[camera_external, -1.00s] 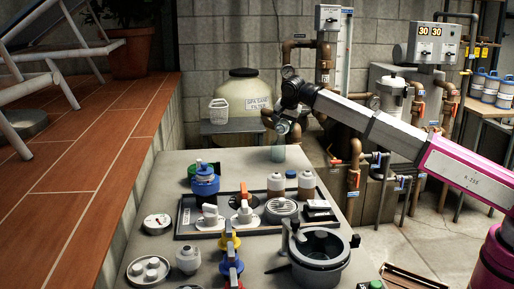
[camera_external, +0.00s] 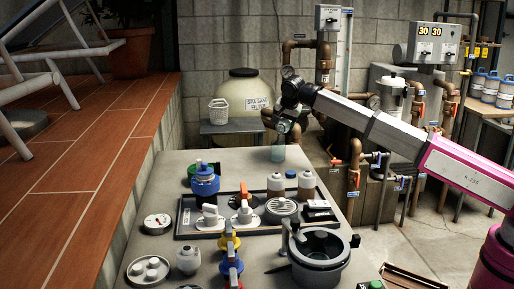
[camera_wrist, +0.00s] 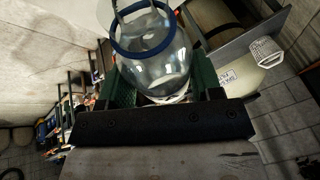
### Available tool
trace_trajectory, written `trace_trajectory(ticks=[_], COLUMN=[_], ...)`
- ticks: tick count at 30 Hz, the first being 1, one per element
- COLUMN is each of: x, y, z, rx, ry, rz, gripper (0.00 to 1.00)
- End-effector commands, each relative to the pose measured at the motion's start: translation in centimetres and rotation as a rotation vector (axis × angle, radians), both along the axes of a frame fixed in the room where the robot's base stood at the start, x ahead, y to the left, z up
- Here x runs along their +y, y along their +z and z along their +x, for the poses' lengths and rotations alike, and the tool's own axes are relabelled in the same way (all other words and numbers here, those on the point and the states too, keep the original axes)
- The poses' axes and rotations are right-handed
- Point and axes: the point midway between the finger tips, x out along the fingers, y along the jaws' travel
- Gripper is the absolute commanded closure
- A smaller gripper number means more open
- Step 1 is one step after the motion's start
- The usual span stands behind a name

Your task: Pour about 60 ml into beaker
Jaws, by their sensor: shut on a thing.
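My gripper (camera_wrist: 163,88) is shut on a clear vessel with a blue rim (camera_wrist: 152,62). Its green fingers stand on both sides of the vessel, and the vessel looks tilted. How much liquid is in it is hard to tell. In the external view my gripper (camera_external: 283,125) is over the far end of the table. A small pale teal beaker (camera_external: 278,153) stands on the table right below it. The level in the beaker is too small to read.
A dark tray (camera_external: 184,228) with bottles and fittings crosses the table's middle. A dark pot (camera_external: 320,262) and coloured valves (camera_external: 230,262) are nearer. A spa sand filter (camera_external: 249,92) stands behind the table.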

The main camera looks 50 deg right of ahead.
Motion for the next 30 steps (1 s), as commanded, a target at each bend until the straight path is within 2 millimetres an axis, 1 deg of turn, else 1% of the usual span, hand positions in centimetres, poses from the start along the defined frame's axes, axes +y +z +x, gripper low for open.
trace_trajectory(ticks=[30], x=[0.14], y=[0.35], z=[-0.04], rx=[-0.017], ry=[0.0], rz=[-0.045], gripper=[0.68])
